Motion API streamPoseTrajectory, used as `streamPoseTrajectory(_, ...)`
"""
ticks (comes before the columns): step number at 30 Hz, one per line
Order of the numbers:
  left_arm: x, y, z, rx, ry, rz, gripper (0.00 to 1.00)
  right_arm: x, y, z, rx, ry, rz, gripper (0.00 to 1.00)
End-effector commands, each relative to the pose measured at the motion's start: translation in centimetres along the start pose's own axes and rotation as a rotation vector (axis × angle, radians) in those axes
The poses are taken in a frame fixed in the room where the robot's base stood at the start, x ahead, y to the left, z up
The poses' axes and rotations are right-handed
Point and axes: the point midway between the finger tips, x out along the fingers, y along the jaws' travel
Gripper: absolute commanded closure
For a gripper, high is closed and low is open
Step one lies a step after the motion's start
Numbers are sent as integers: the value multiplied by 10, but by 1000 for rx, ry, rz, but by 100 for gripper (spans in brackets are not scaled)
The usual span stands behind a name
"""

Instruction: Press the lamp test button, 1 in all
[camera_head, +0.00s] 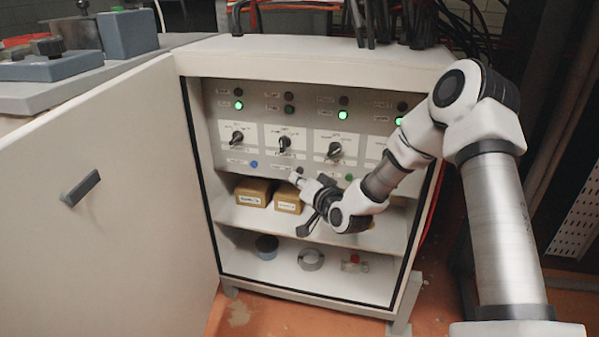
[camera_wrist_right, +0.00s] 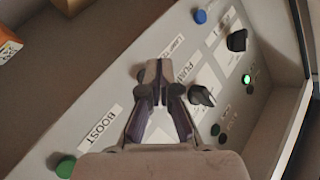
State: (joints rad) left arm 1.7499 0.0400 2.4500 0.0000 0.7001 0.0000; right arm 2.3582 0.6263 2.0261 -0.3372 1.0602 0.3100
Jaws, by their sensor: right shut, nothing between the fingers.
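The lamp test label (camera_wrist_right: 179,46) shows partly in the right wrist view on the grey panel. The spot beside it, where its button would sit, is covered by my right gripper (camera_wrist_right: 157,68). That gripper is shut and empty, with its tips at or close to the panel; I cannot tell whether they touch. In the head view my right gripper (camera_head: 296,177) reaches in from the right to the lower row of the control panel (camera_head: 308,155). My left gripper is not in view.
A blue button (camera_wrist_right: 200,16) and a green button (camera_wrist_right: 65,166) by the BOOST label flank the gripper. Black rotary knobs (camera_head: 284,142) sit above. Yellow boxes (camera_head: 253,192) stand on the shelf below. The cabinet door (camera_head: 110,200) is open at left.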

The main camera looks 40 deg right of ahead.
Motion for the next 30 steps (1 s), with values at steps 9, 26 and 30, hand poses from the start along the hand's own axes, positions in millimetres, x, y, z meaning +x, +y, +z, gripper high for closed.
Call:
streamPoseTrajectory(9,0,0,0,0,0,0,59,0,0,0,0,0,0,100)
streamPoseTrajectory(26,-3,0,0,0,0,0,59,6,4,-4,0,0,0,100)
streamPoseTrajectory(30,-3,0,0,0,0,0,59,6,4,-4,0,0,0,100)
